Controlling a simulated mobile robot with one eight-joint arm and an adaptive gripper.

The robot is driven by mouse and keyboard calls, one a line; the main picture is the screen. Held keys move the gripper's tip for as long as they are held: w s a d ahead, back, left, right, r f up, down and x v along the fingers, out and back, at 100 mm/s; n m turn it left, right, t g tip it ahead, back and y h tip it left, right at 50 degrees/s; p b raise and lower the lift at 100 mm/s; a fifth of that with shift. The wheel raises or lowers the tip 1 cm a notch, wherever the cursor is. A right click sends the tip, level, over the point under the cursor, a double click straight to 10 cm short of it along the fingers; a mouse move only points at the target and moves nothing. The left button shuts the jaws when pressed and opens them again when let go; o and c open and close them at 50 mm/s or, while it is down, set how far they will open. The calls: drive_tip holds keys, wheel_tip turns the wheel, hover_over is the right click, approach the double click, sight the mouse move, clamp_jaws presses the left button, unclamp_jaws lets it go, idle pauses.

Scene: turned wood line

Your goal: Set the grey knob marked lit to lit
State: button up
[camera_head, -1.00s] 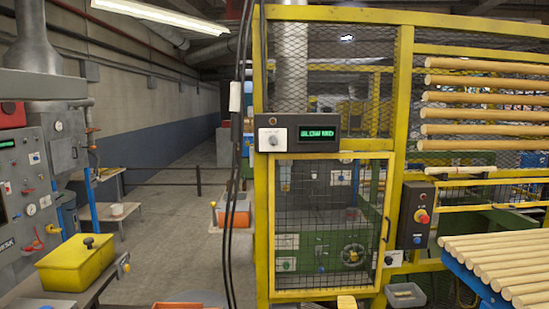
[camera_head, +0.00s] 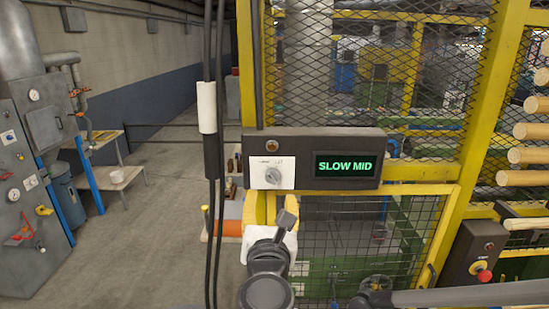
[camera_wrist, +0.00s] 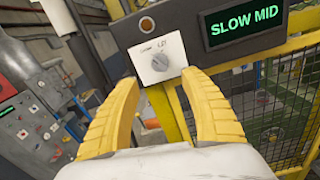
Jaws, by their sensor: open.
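The grey knob (camera_head: 272,177) sits on a white plate (camera_head: 258,183) on the dark control box (camera_head: 228,144) fixed to the yellow guard frame. In the wrist view the grey knob (camera_wrist: 159,66) shows between and beyond my open yellow fingers, apart from them. Small marks stand above the knob; the right one looks like "LIT", and the left one is too small to read. The box's display (camera_head: 345,166) reads SLOW MID in green. My gripper (camera_wrist: 161,78) is open and empty, facing the plate. In the head view it is partly hidden by my wrist, just below the box.
Black hanging cables (camera_head: 209,230) with a white sleeve run left of the box. The yellow mesh guard (camera_head: 380,240) stands below and behind the box. A red stop button (camera_head: 484,275) is on a box at right. Open floor (camera_head: 150,220) lies at left.

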sight(272, 180)
drive_tip(key=w, duration=1)
drive_tip(key=shift+d, duration=0.15)
drive_tip(key=shift+s, duration=0.1)
clamp_jaws()
